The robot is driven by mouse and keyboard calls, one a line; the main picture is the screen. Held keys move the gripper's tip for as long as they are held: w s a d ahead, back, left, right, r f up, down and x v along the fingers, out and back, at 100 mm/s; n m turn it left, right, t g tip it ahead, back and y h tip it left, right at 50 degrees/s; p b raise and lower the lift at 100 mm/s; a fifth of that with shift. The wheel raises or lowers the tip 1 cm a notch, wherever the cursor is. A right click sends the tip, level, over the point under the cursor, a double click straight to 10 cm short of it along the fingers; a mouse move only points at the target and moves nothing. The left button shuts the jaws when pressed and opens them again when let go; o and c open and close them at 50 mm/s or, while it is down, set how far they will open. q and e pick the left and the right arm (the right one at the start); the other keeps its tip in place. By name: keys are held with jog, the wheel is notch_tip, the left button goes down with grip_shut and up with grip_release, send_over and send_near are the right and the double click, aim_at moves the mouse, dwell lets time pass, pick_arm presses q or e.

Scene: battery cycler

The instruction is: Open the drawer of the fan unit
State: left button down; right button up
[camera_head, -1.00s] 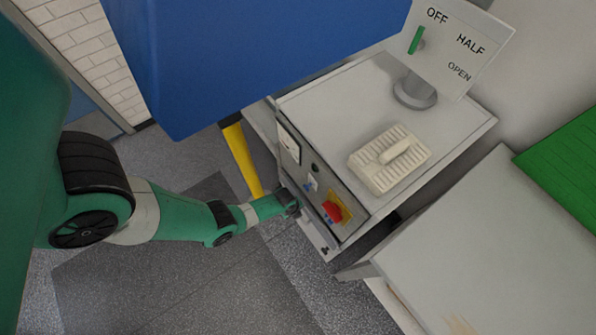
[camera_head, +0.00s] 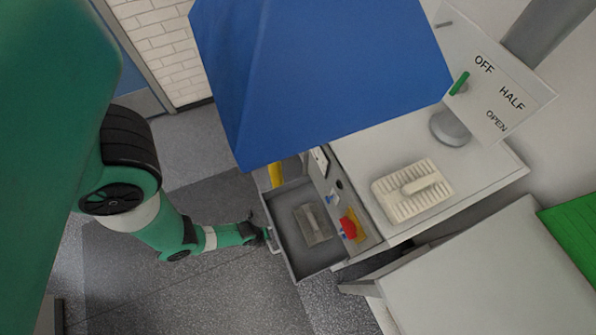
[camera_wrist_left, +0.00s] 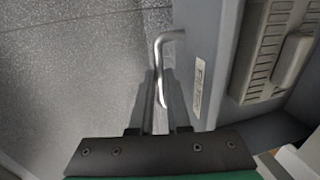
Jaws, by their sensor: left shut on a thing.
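The fan unit (camera_head: 330,182) is a grey cabinet with a control panel on its front. Its drawer (camera_head: 282,210) is pulled well out, and its inside is visible from above. A small grey ribbed piece (camera_head: 318,225) lies in the drawer; a ribbed piece with a block grip (camera_wrist_left: 268,55) also shows behind the drawer front (camera_wrist_left: 208,60) in the wrist view. My left gripper (camera_head: 266,237) is at the drawer's front, shut on the bent metal handle (camera_wrist_left: 166,38). The fingers are partly hidden. My right gripper is in neither view.
A red knob (camera_head: 348,228) sits on the panel beside the drawer. A beige ribbed filter (camera_head: 412,190) lies on top. A sign with OFF, HALF, OPEN and a green lever (camera_head: 460,83) stands behind. A large blue hood (camera_head: 320,75) hangs above. Floor before the drawer is clear.

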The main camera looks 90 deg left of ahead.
pick_arm(q)
jog(key=shift+s+d, duration=0.1)
jog(key=shift+s, duration=0.15)
jog(key=c, duration=0.9)
grip_release()
jog(key=r+p, duration=0.2)
jog(key=r, duration=0.1)
jog(key=s+r+p, duration=0.1)
jog(key=r+p, duration=0.2)
jog(key=r, duration=0.1)
jog(key=s+r+p, duration=0.1)
jog(key=r+p, duration=0.1)
jog(key=r, duration=0.2)
jog(key=shift+s+d+r, duration=0.1)
jog(key=shift+d+r, duration=0.1)
jog(key=shift+d, duration=0.2)
